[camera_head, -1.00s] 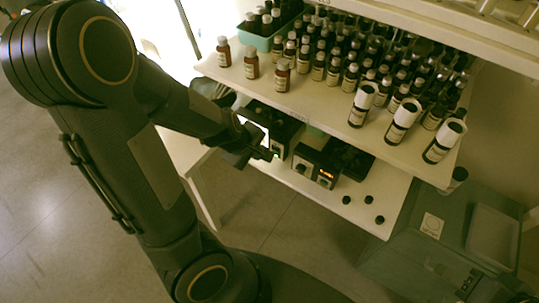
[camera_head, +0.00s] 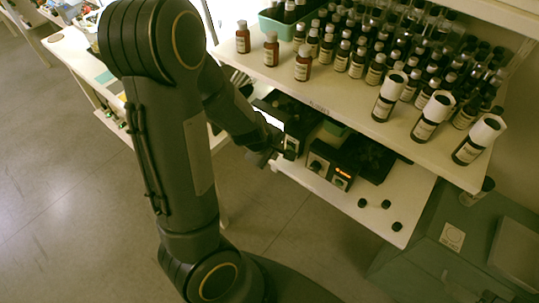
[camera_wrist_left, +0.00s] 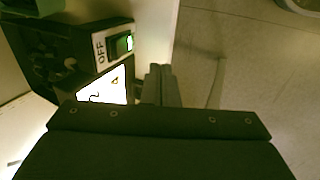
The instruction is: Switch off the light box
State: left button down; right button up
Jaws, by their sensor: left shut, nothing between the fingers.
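The light box (camera_head: 297,113) is a black box on the lower shelf, with a bright white lit panel (camera_head: 271,119) partly behind my left arm. In the left wrist view, the light box (camera_wrist_left: 85,25) shows its lit panel (camera_wrist_left: 104,88) and a rocker switch (camera_wrist_left: 121,44) with a green glow beside the word OFF. My left gripper (camera_head: 284,156) is shut and empty, close to the front of the box. In the left wrist view its fingertips (camera_wrist_left: 160,70) are to the right of and below the switch, seemingly apart from it. My right gripper is out of view.
A black device with an orange display (camera_head: 342,174) stands right of the light box, and several black caps (camera_head: 386,204) lie on the lower shelf (camera_head: 350,222). The upper shelf (camera_head: 345,112) with several brown bottles overhangs. Open floor (camera_head: 75,215) lies left.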

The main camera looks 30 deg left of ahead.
aim_at(288, 147)
pick_arm(q)
jog(key=w, duration=0.1)
jog(key=w+f, duration=0.2)
jog(key=w, duration=0.1)
jog(key=shift+d, duration=0.15)
jog(key=shift+w, duration=0.55)
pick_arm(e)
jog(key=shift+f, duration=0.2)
pick_arm(q)
jog(key=r+p, duration=0.1)
jog(key=p, duration=0.3)
jog(key=shift+w+d+g, duration=0.1)
jog(key=shift+w+g, duration=0.3)
jog(key=shift+f, duration=0.3)
jog(key=shift+r+p, duration=0.6)
jog(key=shift+r, duration=0.2)
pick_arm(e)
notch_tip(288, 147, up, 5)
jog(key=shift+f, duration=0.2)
